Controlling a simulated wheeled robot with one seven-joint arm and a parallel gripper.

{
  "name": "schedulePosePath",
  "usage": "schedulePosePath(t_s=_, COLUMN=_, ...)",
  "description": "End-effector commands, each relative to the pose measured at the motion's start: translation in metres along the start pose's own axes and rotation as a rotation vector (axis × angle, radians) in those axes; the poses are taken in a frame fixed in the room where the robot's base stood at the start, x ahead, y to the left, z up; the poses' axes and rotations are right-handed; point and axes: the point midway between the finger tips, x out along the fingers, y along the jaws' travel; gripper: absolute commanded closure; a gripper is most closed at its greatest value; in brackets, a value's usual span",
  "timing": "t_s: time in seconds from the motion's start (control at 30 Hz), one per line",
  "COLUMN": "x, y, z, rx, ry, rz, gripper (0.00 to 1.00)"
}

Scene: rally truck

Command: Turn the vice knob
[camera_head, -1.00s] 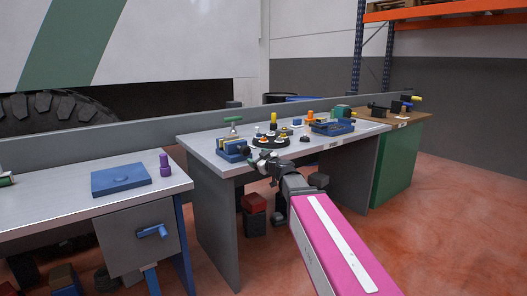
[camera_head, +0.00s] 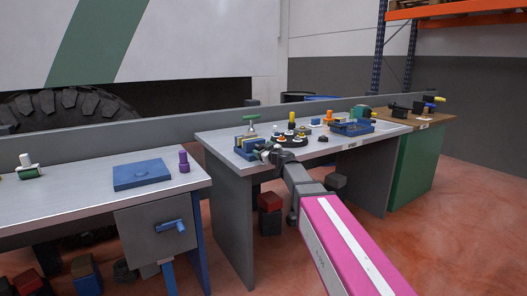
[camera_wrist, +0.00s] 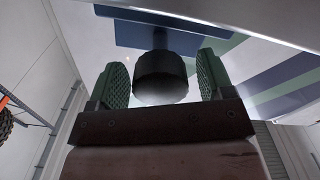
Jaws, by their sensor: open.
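In the wrist view, the dark round vice knob (camera_wrist: 160,78) sits on a short shaft from a blue body (camera_wrist: 130,35). My gripper's two green-padded fingers (camera_wrist: 160,70) stand open on either side of the knob. A gap shows on both sides, so they appear not to touch it.
The middle bench (camera_head: 227,138) holds a dark round tray (camera_head: 287,142) of coloured knobs and a blue tray (camera_head: 352,128). A left bench (camera_head: 70,195) carries a blue plate (camera_head: 142,174) and a purple knob (camera_head: 184,161). Floor between the benches is partly free.

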Motion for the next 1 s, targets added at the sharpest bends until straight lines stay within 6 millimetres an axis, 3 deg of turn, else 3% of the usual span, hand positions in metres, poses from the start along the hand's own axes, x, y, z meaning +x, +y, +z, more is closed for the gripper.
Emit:
schedulePosePath(t_s=0.2, x=-0.0002, y=-0.0002, z=-0.0001, rx=0.000, ry=0.000, rz=0.000, gripper=0.29)
schedulePosePath(t_s=0.33, x=-0.0002, y=-0.0002, z=-0.0001, rx=0.000, ry=0.000, rz=0.000, gripper=0.72)
schedulePosePath(t_s=0.37, x=-0.0003, y=-0.0002, z=0.0000, rx=0.000, ry=0.000, rz=0.000, gripper=0.75)
schedulePosePath(t_s=0.73, x=-0.0004, y=-0.0003, z=-0.0001, rx=0.042, ry=0.000, rz=-0.001, gripper=0.75)
schedulePosePath(t_s=1.0, x=-0.0005, y=-0.0004, z=0.0000, rx=0.209, ry=0.000, rz=-0.001, gripper=0.75)
